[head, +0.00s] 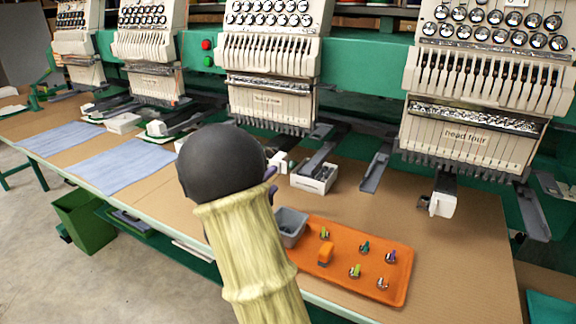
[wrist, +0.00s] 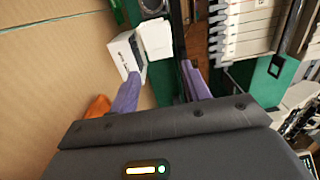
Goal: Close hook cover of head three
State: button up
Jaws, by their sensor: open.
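Head three (head: 267,95) is the cream embroidery head near the middle of the head view. Its white hook housing (head: 280,164) shows just past my arm, partly hidden. In the wrist view a white housing with dark lettering (wrist: 124,56) has a white flap (wrist: 155,39) standing out beside it; this looks like the open hook cover. The lettering is too small to read. My gripper (wrist: 160,70) is open, its purple fingers apart and empty, just short of the housing and flap. In the head view my dark wrist and sleeve hide most of it.
An orange tray (head: 342,286) with small bobbin parts and a grey bin (head: 291,226) lie in front. A white box of dark parts (head: 315,177) stands right of the housing. Head four (head: 468,138) is farther right. Blue cloths (head: 122,163) lie left. The board right of the tray is clear.

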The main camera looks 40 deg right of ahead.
aim_at(284, 168)
jog(key=x, duration=1)
jog(key=shift+d, duration=0.1)
grip_shut()
